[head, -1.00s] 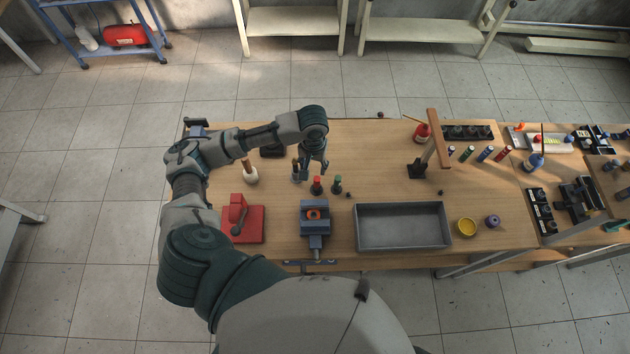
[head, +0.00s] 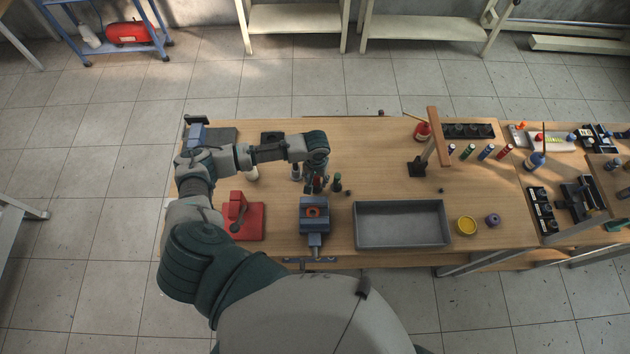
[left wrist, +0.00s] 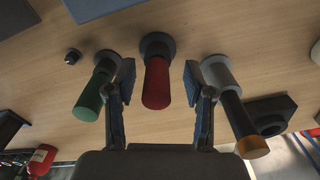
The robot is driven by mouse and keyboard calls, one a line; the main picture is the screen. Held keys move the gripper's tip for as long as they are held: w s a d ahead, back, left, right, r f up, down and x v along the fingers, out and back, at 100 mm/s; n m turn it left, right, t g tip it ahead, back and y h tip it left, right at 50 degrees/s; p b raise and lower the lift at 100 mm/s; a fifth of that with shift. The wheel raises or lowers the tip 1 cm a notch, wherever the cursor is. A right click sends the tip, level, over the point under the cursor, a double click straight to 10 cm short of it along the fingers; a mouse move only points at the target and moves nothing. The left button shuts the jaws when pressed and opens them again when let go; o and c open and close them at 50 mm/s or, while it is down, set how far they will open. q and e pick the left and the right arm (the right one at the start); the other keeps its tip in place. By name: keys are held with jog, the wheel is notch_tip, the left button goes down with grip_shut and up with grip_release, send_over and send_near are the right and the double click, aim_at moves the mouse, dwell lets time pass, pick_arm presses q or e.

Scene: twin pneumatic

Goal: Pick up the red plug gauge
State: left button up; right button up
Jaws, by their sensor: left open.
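The red plug gauge (left wrist: 157,82) stands on the wooden bench, its dark base down, in the middle of the left wrist view. My left gripper (left wrist: 158,88) is open, with one finger on either side of the red handle and a gap on both sides. In the head view my left gripper (head: 315,187) is right over the red plug gauge (head: 317,183) and partly hides it. A green plug gauge (left wrist: 90,97) stands beside the left finger. My right gripper is not in view.
A grey cylinder with a dark, orange-ended handle (left wrist: 236,118) stands close to the right finger. In the head view, a blue-grey vise (head: 314,215), a red block tool (head: 244,220) and an empty grey tray (head: 403,224) lie nearer. The bench behind the gauges is mostly clear.

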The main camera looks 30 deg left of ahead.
pick_arm(q)
jog(key=shift+d, duration=0.25)
jog(key=shift+c, duration=0.5)
jog(key=shift+d+r, duration=0.1)
jog(key=shift+d, duration=0.05)
jog(key=c, duration=0.4)
jog(key=shift+d, duration=0.1)
jog(key=c, duration=0.4)
grip_shut()
jog(key=shift+a, duration=0.55)
notch_tip(320, 180, up, 2)
jog(key=shift+w+r, duration=0.1)
jog(key=r, duration=0.7)
jog(key=shift+d+r, duration=0.2)
jog(key=shift+d, duration=0.05)
jog(key=shift+a+r, duration=0.1)
jog(key=shift+r, duration=0.05)
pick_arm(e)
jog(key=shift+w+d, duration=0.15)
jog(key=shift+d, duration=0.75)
